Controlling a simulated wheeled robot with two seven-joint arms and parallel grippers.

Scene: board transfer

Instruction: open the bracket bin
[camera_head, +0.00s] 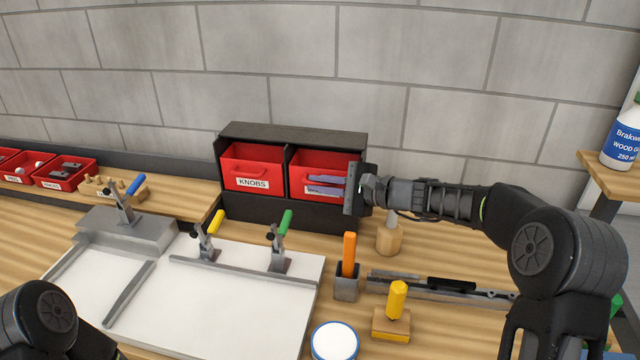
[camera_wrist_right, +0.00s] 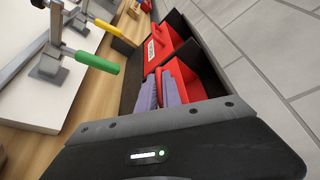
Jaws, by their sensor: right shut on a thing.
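The black cabinet (camera_head: 232,212) at the back of the bench holds two red bins. The left one, the knobs bin (camera_head: 252,168), has a readable label. The right one is the bracket bin (camera_head: 308,163); its label is mostly hidden behind my fingers. My right gripper (camera_head: 325,185) reaches it from the right and is shut on the front handle of this bin. The wrist view shows the pale purple fingers (camera_wrist_right: 160,92) against the red bin front (camera_wrist_right: 188,82). I cannot tell how far the bin is out. My left gripper is outside the view.
A white board (camera_head: 225,300) with toggle clamps lies at front left. An orange-handled tool (camera_head: 349,254) in a holder, a wooden knob-like piece (camera_head: 389,238), a yellow-handled block (camera_head: 397,300) and a round tin (camera_head: 335,343) stand below my right arm. Small red bins (camera_head: 65,172) are at far left.

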